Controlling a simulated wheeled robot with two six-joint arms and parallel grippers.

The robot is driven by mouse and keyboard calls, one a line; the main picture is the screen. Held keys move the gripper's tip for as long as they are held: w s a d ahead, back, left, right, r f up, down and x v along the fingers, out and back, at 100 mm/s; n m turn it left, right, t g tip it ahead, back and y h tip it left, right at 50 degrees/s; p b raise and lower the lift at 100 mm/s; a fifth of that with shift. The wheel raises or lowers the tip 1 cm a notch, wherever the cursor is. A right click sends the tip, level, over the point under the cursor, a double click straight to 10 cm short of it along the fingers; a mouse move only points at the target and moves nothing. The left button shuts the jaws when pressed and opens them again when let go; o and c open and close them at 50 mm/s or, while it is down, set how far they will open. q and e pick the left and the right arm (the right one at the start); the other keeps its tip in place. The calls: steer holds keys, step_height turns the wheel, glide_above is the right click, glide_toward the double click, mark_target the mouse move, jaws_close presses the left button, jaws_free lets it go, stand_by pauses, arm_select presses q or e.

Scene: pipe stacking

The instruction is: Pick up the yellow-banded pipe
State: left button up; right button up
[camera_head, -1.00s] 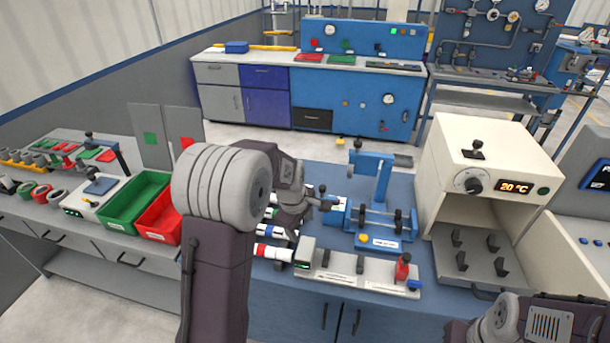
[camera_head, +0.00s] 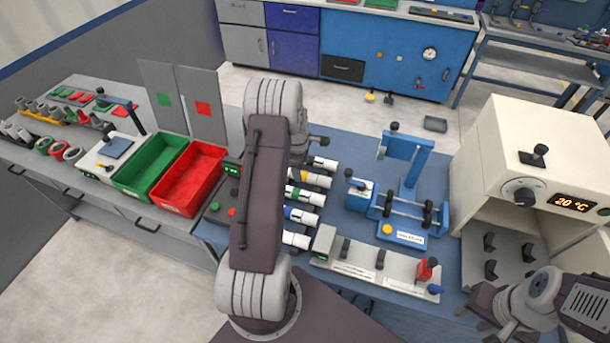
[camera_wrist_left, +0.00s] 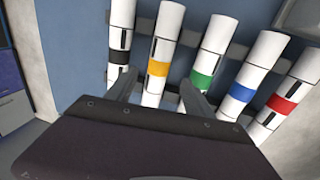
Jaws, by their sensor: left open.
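The yellow-banded pipe (camera_wrist_left: 162,50) is white and lies in a row of banded pipes in the left wrist view. My left gripper (camera_wrist_left: 157,91) is open, with one fingertip on each side of this pipe's lower part in the picture. I cannot tell how far above the pipe the fingertips are. In the head view the yellow-banded pipe (camera_head: 319,180) shows beside my left arm, which hides its left end. The left fingers are hidden there. My right gripper (camera_head: 478,315) is at the lower right, away from the pipes; its jaw opening is unclear.
A black-banded pipe (camera_wrist_left: 119,35) and a green-banded pipe (camera_wrist_left: 207,60) lie close on either side. Blue-banded (camera_wrist_left: 246,80) and red-banded (camera_wrist_left: 289,90) pipes follow. A red bin (camera_head: 190,180), a blue fixture (camera_head: 405,205) and a white oven (camera_head: 535,150) stand around.

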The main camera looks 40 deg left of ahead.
mark_target(304, 174)
arm_select(q)
steer(key=shift+w+a+f, duration=0.15)
steer(key=shift+w+f, duration=0.1)
steer(key=shift+f, duration=0.3)
steer(key=f, duration=0.2)
steer(key=w+f+p, duration=0.1)
steer(key=f, duration=0.1)
steer(key=shift+d+f, duration=0.2)
steer(key=shift+f, duration=0.05)
steer(key=shift+w+a+f, duration=0.1)
steer(key=shift+f, duration=0.1)
steer(key=shift+r, duration=0.1)
jaws_close()
step_height(304, 174, up, 10)
steer(key=shift+r+b, duration=0.1)
steer(key=shift+b, duration=0.4)
